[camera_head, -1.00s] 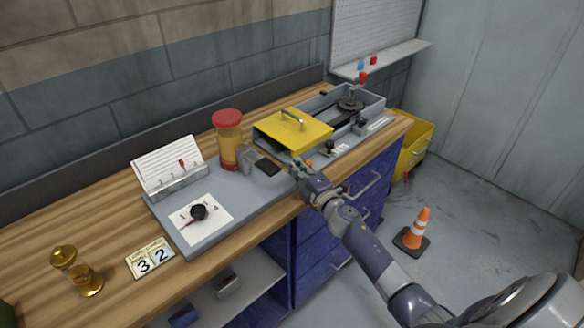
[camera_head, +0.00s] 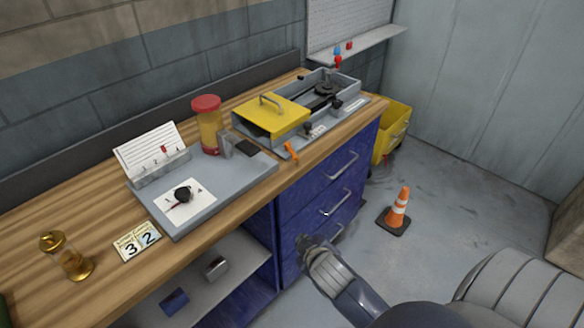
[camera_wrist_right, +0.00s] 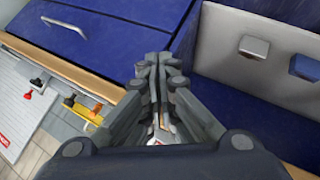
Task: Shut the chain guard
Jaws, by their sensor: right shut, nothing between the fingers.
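The chain guard (camera_head: 272,116) is a yellow cover with a handle on top. It sits over the left part of a grey housing (camera_head: 352,92) on the bench. The right part of the housing is uncovered and shows a dark sprocket (camera_head: 327,89). My right gripper (camera_head: 304,242) is below the bench top, in front of the blue cabinet, apart from the guard. In the right wrist view its fingers (camera_wrist_right: 152,62) are together and empty. My left gripper is in neither view.
An orange lever (camera_head: 290,151) is at the housing's front edge. A jar with a red lid (camera_head: 206,124) and a grey board (camera_head: 228,193) stand left of the guard. A traffic cone (camera_head: 398,210) and a yellow bin (camera_head: 392,135) are on the floor. Open floor lies in front.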

